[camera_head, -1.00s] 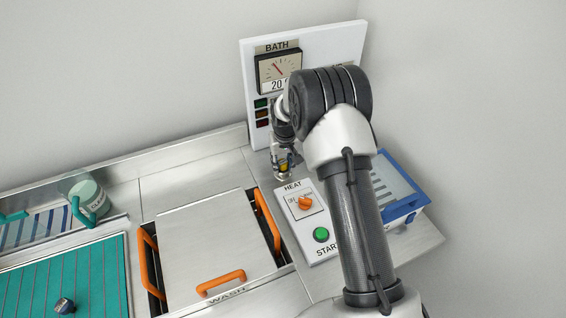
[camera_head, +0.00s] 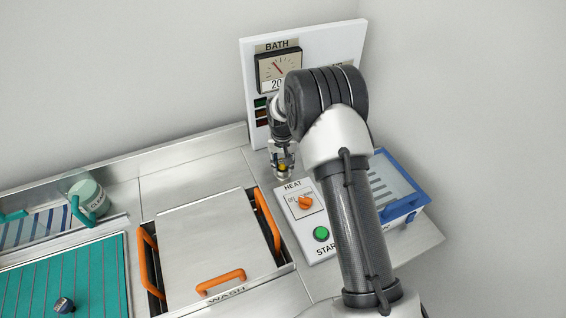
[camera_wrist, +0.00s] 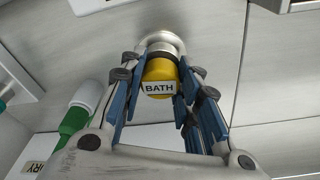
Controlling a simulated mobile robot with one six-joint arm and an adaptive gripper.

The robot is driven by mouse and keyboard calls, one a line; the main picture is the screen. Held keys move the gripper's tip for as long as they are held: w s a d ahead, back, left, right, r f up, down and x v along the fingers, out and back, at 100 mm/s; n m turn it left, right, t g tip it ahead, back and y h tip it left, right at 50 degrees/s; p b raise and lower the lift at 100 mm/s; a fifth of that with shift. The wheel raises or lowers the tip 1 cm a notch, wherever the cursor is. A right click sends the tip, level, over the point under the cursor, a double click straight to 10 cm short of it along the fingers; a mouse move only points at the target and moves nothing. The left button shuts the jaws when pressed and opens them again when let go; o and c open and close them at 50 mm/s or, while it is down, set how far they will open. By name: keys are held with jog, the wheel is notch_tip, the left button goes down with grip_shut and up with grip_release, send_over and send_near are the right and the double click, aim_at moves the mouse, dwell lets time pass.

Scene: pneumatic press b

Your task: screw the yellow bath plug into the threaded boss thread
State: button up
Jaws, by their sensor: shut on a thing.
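The yellow bath plug (camera_wrist: 158,72) carries a white BATH label and sits between the blue-padded fingers of my gripper (camera_wrist: 160,100) in the wrist view. My gripper is shut on it. A round pale metal ring, the threaded boss (camera_wrist: 160,40), shows right beyond the plug's far end, in line with it. I cannot tell how far the plug is in the thread. In the head view my gripper (camera_head: 283,166) points down behind the HEAT panel, with a bit of yellow plug (camera_head: 283,167) between its fingers.
The HEAT panel (camera_head: 322,250) with orange knob and green button stands close in front of my gripper. The BATH gauge board (camera_head: 250,75) rises behind. A lidded wash basin (camera_head: 210,240) with orange handles lies left, a blue-framed tray (camera_head: 408,203) right. A green-and-white object (camera_wrist: 80,115) shows in the wrist view.

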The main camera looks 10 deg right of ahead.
jog(key=shift+s+f, duration=0.15)
jog(key=shift+f, duration=0.15)
jog(key=shift+m, duration=1)
jog(key=shift+m+h+b, duration=0.3)
jog(key=shift+m+b, duration=0.2)
jog(key=shift+m, duration=0.4)
jog(key=o, duration=0.6)
jog(key=shift+g, duration=0.3)
jog(key=shift+r+n, duration=0.1)
jog(key=shift+n, duration=0.8)
